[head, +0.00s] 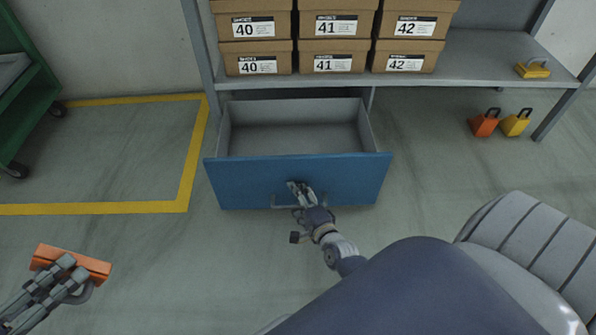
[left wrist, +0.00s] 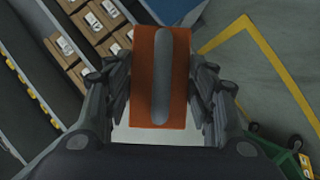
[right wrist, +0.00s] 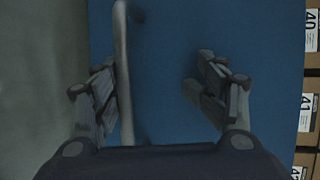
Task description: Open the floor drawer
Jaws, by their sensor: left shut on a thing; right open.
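The floor drawer's blue front (head: 240,185) stands pulled out from under the shelf, and its grey inside (head: 290,140) looks empty. A grey bar handle (head: 338,205) runs along the front. My right gripper (head: 300,190) is at the handle, its fingers open. In the right wrist view, the handle (right wrist: 122,60) passes between the fingers (right wrist: 155,90), close to the left finger and well apart from the right one. My left gripper (head: 62,275) is shut on an orange block (head: 90,262), away from the drawer. The left wrist view shows a grey bar along the orange block (left wrist: 142,80).
Shoe boxes (head: 335,52) stand on the shelf (head: 480,70) above the drawer. An orange padlock-like item (head: 484,125) and a yellow one (head: 515,124) are on the floor at right; another yellow one (head: 533,69) lies on the shelf. A green cart (head: 30,90) stands at left.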

